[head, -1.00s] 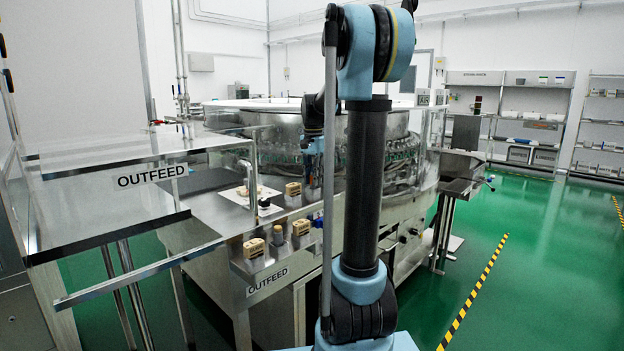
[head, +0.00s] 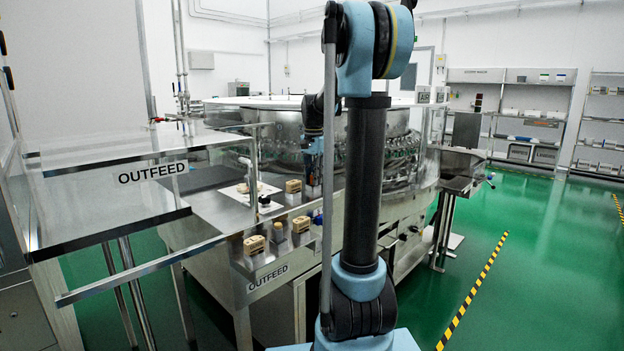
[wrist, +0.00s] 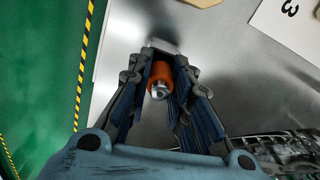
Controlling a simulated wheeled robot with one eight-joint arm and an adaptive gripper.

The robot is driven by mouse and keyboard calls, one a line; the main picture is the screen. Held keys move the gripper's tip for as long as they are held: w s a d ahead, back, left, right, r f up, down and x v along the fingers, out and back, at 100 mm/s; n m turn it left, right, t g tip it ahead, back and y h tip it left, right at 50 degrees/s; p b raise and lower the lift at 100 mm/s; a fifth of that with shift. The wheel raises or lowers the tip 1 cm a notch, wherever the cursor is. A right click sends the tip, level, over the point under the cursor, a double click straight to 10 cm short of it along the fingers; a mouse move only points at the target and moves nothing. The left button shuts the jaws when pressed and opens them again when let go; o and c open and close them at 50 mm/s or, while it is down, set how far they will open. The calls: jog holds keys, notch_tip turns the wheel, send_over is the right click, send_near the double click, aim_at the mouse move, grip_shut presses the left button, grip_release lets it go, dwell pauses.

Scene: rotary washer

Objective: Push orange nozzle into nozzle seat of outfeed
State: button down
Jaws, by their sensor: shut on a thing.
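An orange nozzle (wrist: 158,72) with a metal tip shows in the wrist view, between the two fingers of my gripper (wrist: 163,60). My gripper is shut on it. A small grey block (wrist: 162,45) lies just past the fingertips; I cannot tell whether it is the nozzle seat or whether the nozzle touches it. In the head view my gripper (head: 314,180) points down over the metal deck by the outfeed, partly behind my arm. The nozzle cannot be made out there. OUTFEED labels show on the left cover (head: 152,173) and the deck's front (head: 268,278).
Several tan blocks (head: 254,245) and small posts stand on the metal deck (head: 220,205). A white card marked 3 (wrist: 287,25) lies on the steel surface. A metal rail (head: 150,270) crosses in front on the left. The round washer (head: 385,150) stands behind. Green floor is open at right.

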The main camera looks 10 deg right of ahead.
jog(key=c, duration=1.4)
grip_release()
jog(key=shift+o, duration=0.2)
